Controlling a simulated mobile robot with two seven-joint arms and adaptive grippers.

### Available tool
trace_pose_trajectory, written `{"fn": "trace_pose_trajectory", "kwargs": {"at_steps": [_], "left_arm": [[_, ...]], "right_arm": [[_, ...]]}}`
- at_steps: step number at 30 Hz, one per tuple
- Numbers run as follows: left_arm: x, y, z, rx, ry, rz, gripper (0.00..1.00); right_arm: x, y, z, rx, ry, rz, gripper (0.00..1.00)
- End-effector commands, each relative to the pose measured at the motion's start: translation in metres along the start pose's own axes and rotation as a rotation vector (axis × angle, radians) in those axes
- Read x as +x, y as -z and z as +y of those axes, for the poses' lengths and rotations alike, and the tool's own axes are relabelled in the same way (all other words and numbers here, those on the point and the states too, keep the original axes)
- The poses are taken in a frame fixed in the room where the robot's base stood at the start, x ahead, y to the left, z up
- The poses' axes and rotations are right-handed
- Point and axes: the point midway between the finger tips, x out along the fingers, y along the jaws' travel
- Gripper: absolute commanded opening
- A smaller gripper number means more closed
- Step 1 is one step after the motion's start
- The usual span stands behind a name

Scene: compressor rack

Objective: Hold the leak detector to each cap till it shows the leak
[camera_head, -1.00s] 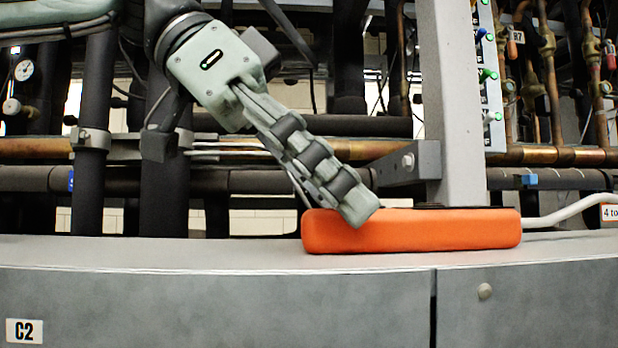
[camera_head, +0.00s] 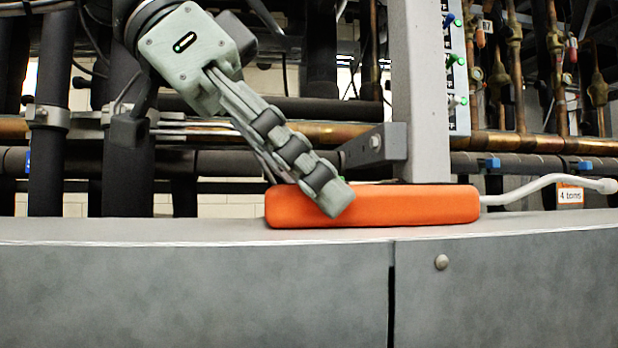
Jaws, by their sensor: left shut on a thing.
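The leak detector (camera_head: 420,205) is an orange, rounded oblong body with a pale bent probe (camera_head: 545,184) reaching right from its right end. It lies along the top of the grey cabinet ledge, or just over it; I cannot tell which. My left gripper (camera_head: 338,199) comes down from the upper left and is shut on the detector's left part, one finger across its front face. The other finger is mostly hidden behind. Small green and blue caps (camera_head: 457,60) show on a pale panel at the upper right, well above the probe. My right gripper is not in view.
A grey upright post (camera_head: 425,95) with a dark bracket (camera_head: 375,146) stands behind the detector. Dark and copper pipes (camera_head: 560,144) fill the back. The ledge (camera_head: 130,231) is bare at left.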

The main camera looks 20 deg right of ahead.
Motion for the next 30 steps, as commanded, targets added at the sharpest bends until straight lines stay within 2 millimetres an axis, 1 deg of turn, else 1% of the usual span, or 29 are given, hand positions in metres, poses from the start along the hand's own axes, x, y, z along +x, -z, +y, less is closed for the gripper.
{"fn": "trace_pose_trajectory", "kwargs": {"at_steps": [8, 22, 30], "left_arm": [[-0.017, 0.017, 0.0, 0.001, 0.001, 0.003, 0.22], [-0.04, 0.04, 0.0, 0.001, 0.002, 0.003, 0.22], [-0.043, 0.043, 0.0, 0.001, 0.001, 0.003, 0.22]], "right_arm": [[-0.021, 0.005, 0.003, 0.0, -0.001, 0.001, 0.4], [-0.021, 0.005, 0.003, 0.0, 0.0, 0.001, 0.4], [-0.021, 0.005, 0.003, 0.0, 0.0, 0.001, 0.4]]}}
